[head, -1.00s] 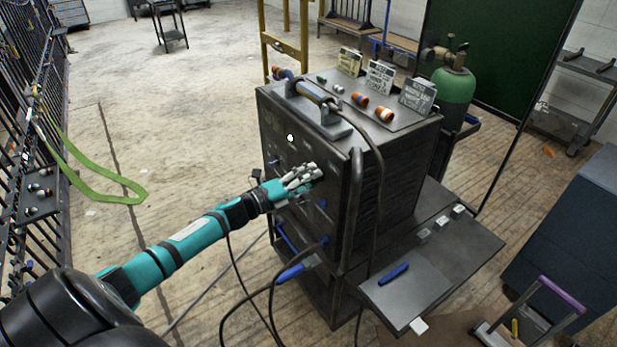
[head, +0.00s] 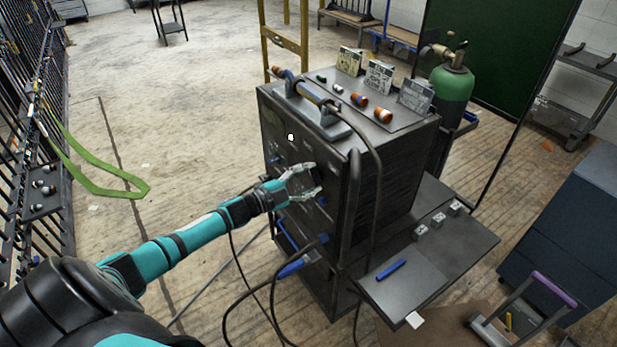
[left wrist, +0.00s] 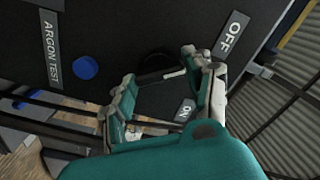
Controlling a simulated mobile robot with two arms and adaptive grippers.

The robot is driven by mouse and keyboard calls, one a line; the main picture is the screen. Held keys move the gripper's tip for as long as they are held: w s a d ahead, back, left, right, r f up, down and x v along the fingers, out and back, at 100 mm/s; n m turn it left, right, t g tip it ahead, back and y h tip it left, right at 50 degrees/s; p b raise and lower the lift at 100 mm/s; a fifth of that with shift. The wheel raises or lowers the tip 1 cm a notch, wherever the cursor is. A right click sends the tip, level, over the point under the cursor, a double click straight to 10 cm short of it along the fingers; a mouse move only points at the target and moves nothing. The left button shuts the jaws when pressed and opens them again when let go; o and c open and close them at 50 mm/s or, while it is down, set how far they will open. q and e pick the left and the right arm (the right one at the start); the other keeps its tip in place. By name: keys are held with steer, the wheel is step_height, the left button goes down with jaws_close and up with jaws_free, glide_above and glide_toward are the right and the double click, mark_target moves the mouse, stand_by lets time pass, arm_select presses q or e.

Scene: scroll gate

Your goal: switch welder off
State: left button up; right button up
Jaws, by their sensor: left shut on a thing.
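The welder (head: 395,165) is a dark box with a handle on top, standing upright in the middle of the head view. My left gripper (head: 316,180) is at its front panel. In the left wrist view, my left gripper (left wrist: 160,72) has its fingers on both sides of a black switch (left wrist: 157,76) and is shut on it. An OFF label (left wrist: 233,36) and an ON label (left wrist: 186,111) sit near the switch. The fingers partly hide the switch, so its exact setting is hard to read. My right gripper is not in view.
A blue knob (left wrist: 85,67) sits by an ARGON TEST label (left wrist: 51,49). Cables hang below the panel. A side shelf (head: 430,270), a green gas cylinder (head: 452,85) and a blue cabinet (head: 570,235) stand to the right.

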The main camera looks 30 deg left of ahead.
arm_select(q)
steer(key=shift+f+n, duration=0.1)
steer(key=shift+n, duration=0.5)
steer(key=o, duration=1.2)
steer(key=v, duration=1.2)
steer(key=shift+a, duration=0.1)
